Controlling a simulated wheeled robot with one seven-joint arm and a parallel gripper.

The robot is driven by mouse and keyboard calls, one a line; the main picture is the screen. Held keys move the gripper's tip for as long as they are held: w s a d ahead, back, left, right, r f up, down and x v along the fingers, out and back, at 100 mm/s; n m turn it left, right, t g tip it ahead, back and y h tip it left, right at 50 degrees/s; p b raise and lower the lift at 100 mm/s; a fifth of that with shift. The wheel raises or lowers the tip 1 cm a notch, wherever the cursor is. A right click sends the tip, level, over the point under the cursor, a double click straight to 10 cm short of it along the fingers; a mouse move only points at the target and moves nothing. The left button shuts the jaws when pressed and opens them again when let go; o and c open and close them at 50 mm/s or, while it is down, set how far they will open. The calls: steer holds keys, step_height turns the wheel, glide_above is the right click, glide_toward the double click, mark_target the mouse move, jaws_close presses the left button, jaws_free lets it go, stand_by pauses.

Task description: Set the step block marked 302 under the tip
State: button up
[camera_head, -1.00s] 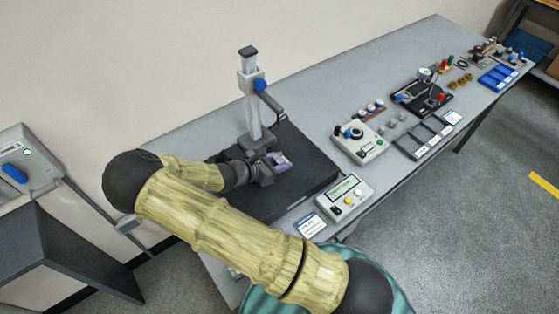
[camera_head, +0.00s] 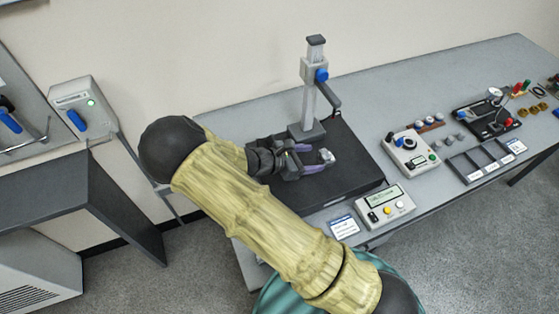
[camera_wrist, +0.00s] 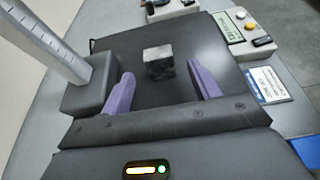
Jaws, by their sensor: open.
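A small grey block (camera_head: 327,156) stands on the black plate (camera_head: 352,178) in front of the gauge stand (camera_head: 309,95). In the wrist view the block (camera_wrist: 158,64) looks mottled dark grey, and no number is readable on it. My gripper (camera_head: 314,159) is open, its purple fingers spread. In the wrist view the gripper (camera_wrist: 161,72) points at the block, which sits between and slightly beyond the fingertips, with gaps on both sides. The stand's arm (camera_head: 331,95) reaches out to the right; its tip cannot be made out clearly.
A display box (camera_head: 386,204) with buttons and a label card (camera_head: 343,227) lie in front of the plate. To the right are a dial instrument (camera_head: 411,152), a grey compartment tray (camera_head: 485,161) and a black fixture (camera_head: 487,118). The stand's base (camera_wrist: 90,88) is close left of my fingers.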

steer(key=b+v, duration=0.1)
steer(key=v, duration=1)
steer(key=shift+a, duration=0.1)
steer(key=shift+s+d+m+g, duration=0.1)
steer(key=shift+d+m+g, duration=0.25)
steer(key=shift+d, duration=0.2)
steer(key=d+m+g+y, duration=0.1)
steer(key=s+d+m+g, duration=0.1)
steer(key=d, duration=0.1)
steer(key=s+d+m+g+y, duration=0.1)
steer(key=d+m, duration=0.1)
steer(key=shift+d+f+g+y, duration=0.1)
steer(key=shift+f+g+y, duration=0.15)
steer(key=shift+y, duration=0.05)
steer(key=s+d+r+m+t+y, duration=0.1)
steer(key=s+d+r+m+y, duration=0.6)
steer(key=m, duration=1)
steer(key=d+r+y, duration=0.1)
steer(key=d+y, duration=0.1)
steer(key=shift+s+d+m+t+y, duration=0.3)
steer(key=shift+s+d+m+y, duration=0.05)
steer(key=shift+d+y, duration=0.05)
steer(key=shift+r, duration=0.1)
